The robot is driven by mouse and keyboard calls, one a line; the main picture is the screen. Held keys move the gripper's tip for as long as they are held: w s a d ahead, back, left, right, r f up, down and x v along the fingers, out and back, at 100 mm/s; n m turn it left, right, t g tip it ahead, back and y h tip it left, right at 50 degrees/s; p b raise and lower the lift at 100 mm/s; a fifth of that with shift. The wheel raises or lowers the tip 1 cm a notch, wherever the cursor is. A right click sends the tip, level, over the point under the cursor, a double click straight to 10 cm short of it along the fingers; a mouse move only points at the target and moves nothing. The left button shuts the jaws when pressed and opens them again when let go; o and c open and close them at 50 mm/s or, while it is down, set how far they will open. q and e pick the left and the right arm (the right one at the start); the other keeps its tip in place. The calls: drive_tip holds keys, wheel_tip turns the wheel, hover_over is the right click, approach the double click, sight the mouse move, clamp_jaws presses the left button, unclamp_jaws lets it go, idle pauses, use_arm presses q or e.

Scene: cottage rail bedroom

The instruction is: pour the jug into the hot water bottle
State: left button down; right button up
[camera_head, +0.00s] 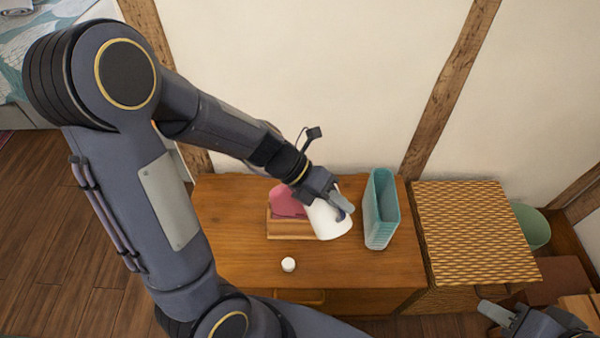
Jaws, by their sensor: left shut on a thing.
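My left gripper (340,207) is shut on a white jug (328,220) above the wooden cabinet top. The jug looks tilted, and the gripper hides part of it. A pink-red item that looks like the hot water bottle (287,203) lies in a small wooden holder (290,230), just left of the jug. Its neck and mouth are hidden behind the jug and gripper, so I cannot tell whether they touch. A small white cap (288,264) lies on the cabinet top. My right gripper (497,314) is at the lower right, away from these things; its jaw state is unclear.
A tall teal container (380,210) stands close to the right of the jug. The wooden cabinet top (235,235) is clear at its left and front. A woven basket (470,230) stands against its right side. A green bowl (533,226) is farther right. A wall is behind.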

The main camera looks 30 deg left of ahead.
use_arm(q)
drive_tip(key=shift+w+a+r+h, duration=0.2)
drive_tip(key=shift+r+h, duration=0.2)
drive_tip(key=shift+r, duration=0.25)
idle(0.8)
drive_tip(key=shift+w+a+r+n+g+h+b, duration=0.2)
drive_tip(key=shift+a+r+n+h+b, duration=0.1)
drive_tip(key=shift+r, duration=0.15)
drive_tip(key=shift+w+a+r+n+g+h+b, duration=0.1)
drive_tip(key=shift+a+r+n+g+h+b, duration=0.1)
drive_tip(key=shift+r+h+b, duration=0.15)
idle(1.8)
drive_tip(key=shift+w+a+r+n+h+b, duration=0.2)
drive_tip(key=shift+a+r+h+b, duration=0.2)
drive_tip(key=shift+r+b, duration=0.1)
drive_tip(key=shift+w+a+r+n+h+b, duration=0.25)
drive_tip(key=shift+r+h+b, duration=0.15)
drive_tip(key=shift+r, duration=0.1)
idle(2.4)
